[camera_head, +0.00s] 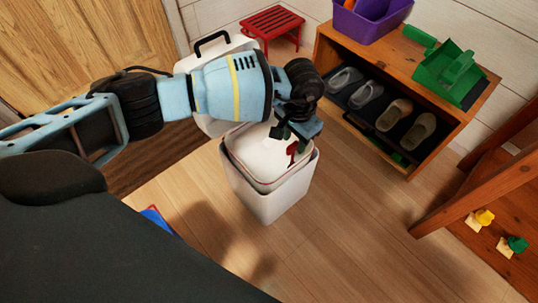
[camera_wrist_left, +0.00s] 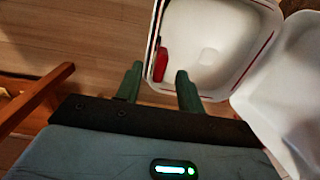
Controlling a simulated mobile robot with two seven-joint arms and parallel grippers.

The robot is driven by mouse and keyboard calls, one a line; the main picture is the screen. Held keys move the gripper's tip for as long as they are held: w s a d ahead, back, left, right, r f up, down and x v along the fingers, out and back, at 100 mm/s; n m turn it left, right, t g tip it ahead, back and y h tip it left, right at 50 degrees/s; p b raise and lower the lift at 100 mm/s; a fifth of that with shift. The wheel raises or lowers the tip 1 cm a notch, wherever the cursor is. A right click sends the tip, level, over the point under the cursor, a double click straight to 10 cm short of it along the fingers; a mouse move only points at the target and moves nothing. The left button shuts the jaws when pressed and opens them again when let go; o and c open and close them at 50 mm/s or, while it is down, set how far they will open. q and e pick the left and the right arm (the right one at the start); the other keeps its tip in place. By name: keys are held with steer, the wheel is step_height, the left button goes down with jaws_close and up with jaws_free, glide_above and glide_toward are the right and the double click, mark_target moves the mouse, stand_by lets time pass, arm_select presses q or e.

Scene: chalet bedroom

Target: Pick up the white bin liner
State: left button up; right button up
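The white bin (camera_head: 268,205) stands on the wood floor, its lid (camera_head: 225,52) swung open behind it. The white liner (camera_head: 258,158) sits inside the bin with its rim slightly proud; its pale interior also shows in the left wrist view (camera_wrist_left: 208,55). A red piece (camera_wrist_left: 161,62) shows at the liner's inner wall. My left gripper (camera_head: 294,138) is over the bin's right rim, pointing down. In the left wrist view its two fingers (camera_wrist_left: 159,78) are apart, with the bin's edge and red piece beyond the gap. Contact cannot be told. My right gripper is out of view.
A wooden shoe rack (camera_head: 395,150) with several shoes stands right of the bin, holding a purple box (camera_head: 368,18) and a green dustpan (camera_head: 450,75) on top. A red stool (camera_head: 271,24) is behind.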

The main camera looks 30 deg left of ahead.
arm_select(q)
steer(key=f+b, duration=0.1)
steer(key=f, duration=0.4)
steer(key=shift+s+b, duration=0.2)
steer(key=shift+b, duration=0.1)
jaws_close()
stand_by(0.6)
stand_by(0.4)
